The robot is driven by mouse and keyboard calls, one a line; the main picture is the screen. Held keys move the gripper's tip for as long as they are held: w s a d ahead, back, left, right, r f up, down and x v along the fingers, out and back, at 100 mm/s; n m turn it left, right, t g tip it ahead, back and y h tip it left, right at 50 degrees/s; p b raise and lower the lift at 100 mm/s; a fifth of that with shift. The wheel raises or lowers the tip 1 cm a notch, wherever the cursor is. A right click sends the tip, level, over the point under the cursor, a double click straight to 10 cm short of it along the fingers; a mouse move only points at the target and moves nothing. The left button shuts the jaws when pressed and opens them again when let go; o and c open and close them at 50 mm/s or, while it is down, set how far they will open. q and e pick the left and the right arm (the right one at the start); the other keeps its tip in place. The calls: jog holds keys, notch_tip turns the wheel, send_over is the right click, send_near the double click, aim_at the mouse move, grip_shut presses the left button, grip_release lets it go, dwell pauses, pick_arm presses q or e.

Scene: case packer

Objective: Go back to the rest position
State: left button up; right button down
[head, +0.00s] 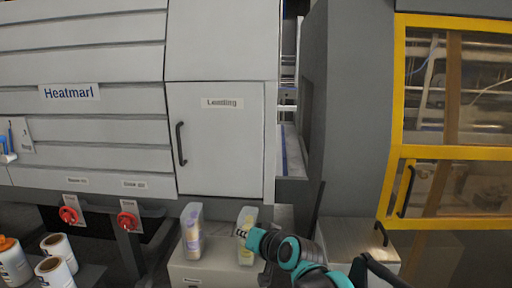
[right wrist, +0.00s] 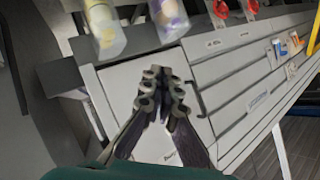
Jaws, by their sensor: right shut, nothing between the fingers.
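My right gripper (head: 240,233) is shut and empty in the head view, in front of a pale bottle with a yellow label (head: 249,216). In the right wrist view its fingers (right wrist: 164,80) are closed together, with nothing between them. The yellow-label bottle also shows in the right wrist view (right wrist: 105,28), apart from the fingertips. A second bottle with a purple label (head: 193,233) stands to its left on a light box-like stand (head: 215,268). My left gripper is not in view.
A grey machine with a door (head: 220,140) fills the back. Red knobs (head: 128,216) stick out at its lower left. White containers (head: 57,250) stand at the far left. A yellow-framed window (head: 398,110) is on the right. A dark post stands right of my arm.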

jog(key=s+d+f+g+h, duration=0.2)
jog(key=s+d+f+h, duration=0.1)
jog(key=s+d+f, duration=0.6)
jog(key=s+d+f+g+h, duration=0.1)
jog(key=s+d+f+h, duration=0.2)
jog(key=s+d+f, duration=0.5)
jog(key=s+d, duration=0.4)
jog(key=s, duration=0.3)
jog(key=shift+d+f+n+g+h, duration=0.2)
jog(key=shift+f+n+g+h, duration=0.2)
